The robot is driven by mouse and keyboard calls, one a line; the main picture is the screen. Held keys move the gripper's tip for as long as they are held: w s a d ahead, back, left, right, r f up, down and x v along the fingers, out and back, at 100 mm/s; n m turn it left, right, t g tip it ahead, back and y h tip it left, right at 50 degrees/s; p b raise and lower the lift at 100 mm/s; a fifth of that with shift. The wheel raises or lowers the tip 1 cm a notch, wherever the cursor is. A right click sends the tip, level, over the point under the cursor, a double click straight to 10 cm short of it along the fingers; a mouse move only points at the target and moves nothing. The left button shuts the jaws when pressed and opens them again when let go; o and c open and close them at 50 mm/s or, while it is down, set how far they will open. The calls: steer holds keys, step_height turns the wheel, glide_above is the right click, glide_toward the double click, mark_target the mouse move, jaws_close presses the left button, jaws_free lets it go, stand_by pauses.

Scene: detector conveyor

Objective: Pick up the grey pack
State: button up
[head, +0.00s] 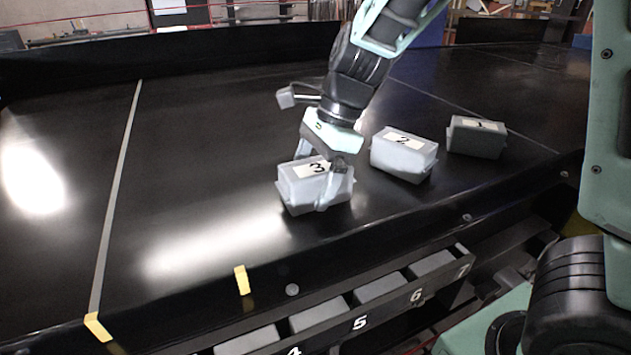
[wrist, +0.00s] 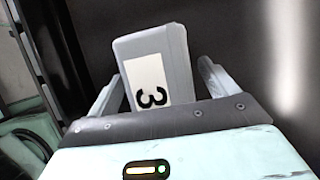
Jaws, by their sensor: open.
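A grey pack with a white label marked 3 (head: 301,192) sits on the black conveyor (head: 200,160), near its front edge. My gripper (head: 320,180) is over it, with one finger on each side, open. In the wrist view the numbered pack (wrist: 178,52) lies between the two fingers (wrist: 158,88), with a visible gap at the right finger; contact at the left cannot be told. Two more greyish packs stand to the right: pack 2 (head: 404,160), paler, and pack 1 (head: 476,140), darker. The lower part of pack 3 is partly hidden by a finger.
Yellow tape (head: 241,280) marks the front edge, and a grey line (head: 119,190) crosses the belt. The belt's left part is clear.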

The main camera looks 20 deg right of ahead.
steer(key=shift+f, duration=0.25)
stand_by(0.3)
steer(key=c, duration=1.5)
